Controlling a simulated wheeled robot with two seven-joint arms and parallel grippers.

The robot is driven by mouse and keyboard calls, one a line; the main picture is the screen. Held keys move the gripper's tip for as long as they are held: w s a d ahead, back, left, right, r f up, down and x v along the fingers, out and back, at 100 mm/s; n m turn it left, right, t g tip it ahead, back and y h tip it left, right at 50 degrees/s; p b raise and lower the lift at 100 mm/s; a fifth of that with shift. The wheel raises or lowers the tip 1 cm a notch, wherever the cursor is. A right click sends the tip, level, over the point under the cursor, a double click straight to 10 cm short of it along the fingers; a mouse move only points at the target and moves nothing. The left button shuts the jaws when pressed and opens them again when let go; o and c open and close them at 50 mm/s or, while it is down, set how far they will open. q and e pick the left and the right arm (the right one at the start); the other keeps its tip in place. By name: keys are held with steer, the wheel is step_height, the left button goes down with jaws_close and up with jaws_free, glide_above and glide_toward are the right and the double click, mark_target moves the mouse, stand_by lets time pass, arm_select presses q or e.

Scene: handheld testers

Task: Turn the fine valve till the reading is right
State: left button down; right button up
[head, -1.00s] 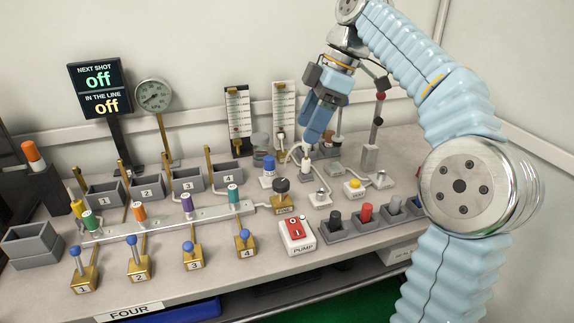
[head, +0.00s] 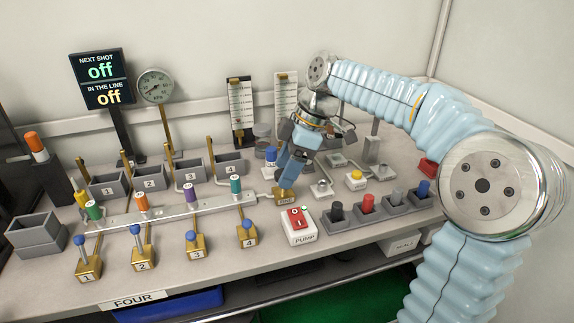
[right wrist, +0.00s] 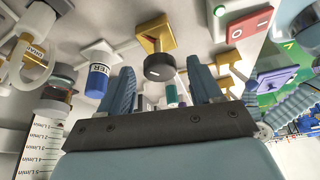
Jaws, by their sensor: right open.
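The fine valve is a black round knob (right wrist: 159,67) on a brass block (right wrist: 153,33) in the right wrist view. In the head view its brass block (head: 285,197) shows, with the knob mostly hidden by my right gripper. My right gripper (head: 288,182) points down at the valve. In the wrist view its two blue fingers (right wrist: 160,72) are open, one on each side of the knob, with gaps between. I cannot tell how far down they reach around it. The round dial gauge (head: 154,86) stands at the back; its reading is too small to tell. The display (head: 101,79) reads "off" on both lines.
The red pump switch (head: 298,220) is just in front of the valve. A blue-capped post (head: 271,157) stands close behind it. The manifold bar (head: 165,213) with coloured knobs runs left. Flow tubes (head: 240,108) stand behind; grey holders (head: 367,208) lie to the right.

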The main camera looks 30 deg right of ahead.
steer(key=c, duration=1)
steer(key=shift+c, duration=0.2)
steer(key=shift+m, duration=0.4)
steer(key=shift+s+m+h+b, duration=0.1)
steer(key=shift+m+h+b, duration=0.2)
steer(key=shift+m+b, duration=0.15)
steer(key=m+t, duration=0.1)
steer(key=m, duration=0.1)
steer(key=shift+a+m+b, duration=0.1)
steer(key=shift+m+b, duration=0.2)
steer(key=shift+m, duration=0.05)
steer(key=shift+s+a+m+t+h, duration=0.1)
steer(key=shift+m+t+h, duration=0.5)
steer(key=shift+m, duration=0.6)
steer(key=shift+m+h, duration=0.6)
steer(key=shift+m, duration=1)
